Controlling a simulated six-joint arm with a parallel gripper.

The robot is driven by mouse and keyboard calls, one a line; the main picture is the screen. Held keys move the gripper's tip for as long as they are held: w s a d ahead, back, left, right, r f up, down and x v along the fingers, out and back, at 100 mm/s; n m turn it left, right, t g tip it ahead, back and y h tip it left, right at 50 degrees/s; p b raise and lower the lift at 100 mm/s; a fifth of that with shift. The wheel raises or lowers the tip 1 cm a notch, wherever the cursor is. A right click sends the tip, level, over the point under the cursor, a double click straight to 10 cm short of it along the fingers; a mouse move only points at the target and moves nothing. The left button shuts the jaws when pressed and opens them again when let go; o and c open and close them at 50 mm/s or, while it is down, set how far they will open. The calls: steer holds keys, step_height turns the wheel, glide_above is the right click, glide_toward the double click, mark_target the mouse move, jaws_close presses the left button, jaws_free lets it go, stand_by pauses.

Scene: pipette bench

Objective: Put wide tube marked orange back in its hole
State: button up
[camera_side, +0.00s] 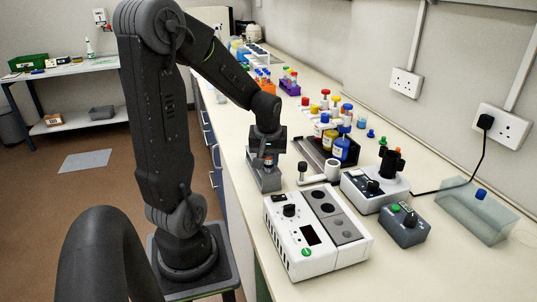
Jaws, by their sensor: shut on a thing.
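My gripper (267,159) points down over a small grey block (265,182) near the bench's left edge. It is shut on a tube, the wide tube marked orange (268,161), of which only a small patch with an orange-red tint shows between the fingers. The tube's lower end is close to the top of the grey block. I cannot tell whether it is above a hole or partly in one, and the block's holes are hidden.
Right of the block stand a white device (296,236) with dark round wells, a mixer (362,191), a grey control box (404,229) and a clear tray (478,216). Bottles (341,147) with coloured caps stand behind.

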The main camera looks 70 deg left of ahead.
steer(key=shift+f, duration=0.2)
steer(key=o, duration=1)
steer(key=shift+r, duration=0.1)
steer(key=v, duration=1.4)
steer(key=s+d+m+t+h, duration=0.1)
steer(key=d+m+t, duration=0.1)
steer(key=d+m, duration=0.5)
steer(key=s+d+f+m+t+h, duration=0.1)
steer(key=d+m, duration=0.5)
steer(key=d, duration=0.8)
steer(key=shift+s+f+m+t+h, duration=0.3)
steer(key=shift+s+m+t, duration=0.15)
steer(key=shift+t, duration=0.35)
